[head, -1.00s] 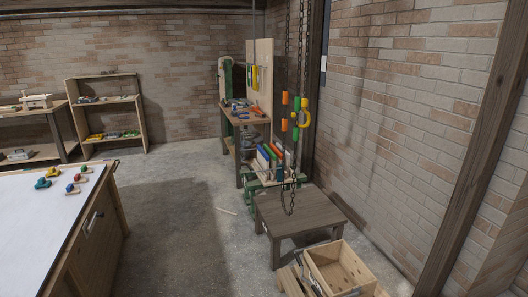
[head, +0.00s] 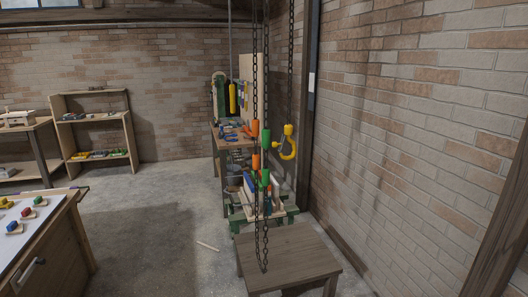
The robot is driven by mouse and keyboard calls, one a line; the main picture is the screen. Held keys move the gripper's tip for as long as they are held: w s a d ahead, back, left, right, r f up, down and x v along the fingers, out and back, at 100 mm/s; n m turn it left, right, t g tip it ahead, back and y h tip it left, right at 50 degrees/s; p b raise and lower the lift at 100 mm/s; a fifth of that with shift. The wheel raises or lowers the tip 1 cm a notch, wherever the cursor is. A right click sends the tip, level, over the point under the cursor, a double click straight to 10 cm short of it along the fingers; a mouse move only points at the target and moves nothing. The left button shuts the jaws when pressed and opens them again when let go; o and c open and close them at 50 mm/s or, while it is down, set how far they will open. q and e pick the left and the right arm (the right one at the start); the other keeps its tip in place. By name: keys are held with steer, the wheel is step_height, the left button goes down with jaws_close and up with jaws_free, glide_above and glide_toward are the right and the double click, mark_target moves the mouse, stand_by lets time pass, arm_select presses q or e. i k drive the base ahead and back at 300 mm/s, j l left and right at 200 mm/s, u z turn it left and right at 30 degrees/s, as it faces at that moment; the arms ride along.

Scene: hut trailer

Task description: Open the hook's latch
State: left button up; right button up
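A yellow hook (head: 288,148) hangs on a dark chain (head: 290,60) to the right of the other chains, in front of the brick wall. It hangs above the far part of a low wooden table. A small greyish part across the hook's mouth may be its latch, but it is too small to tell its state. Neither of my grippers shows in the head view.
Chains with orange (head: 254,126) and green (head: 266,140) pieces hang just left of the hook. A low wooden table (head: 290,258) stands below. A cluttered workbench (head: 222,140) is behind. The floor (head: 150,230) at left centre is mostly clear.

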mark_target(275, 144)
steer(key=i+j, duration=0.25)
steer(key=i+j+z, duration=0.25)
steer(key=j, duration=0.3)
steer(key=j+z, duration=0.2)
steer(key=j, duration=0.3)
steer(key=j+z, duration=0.25)
steer(key=j, duration=0.35)
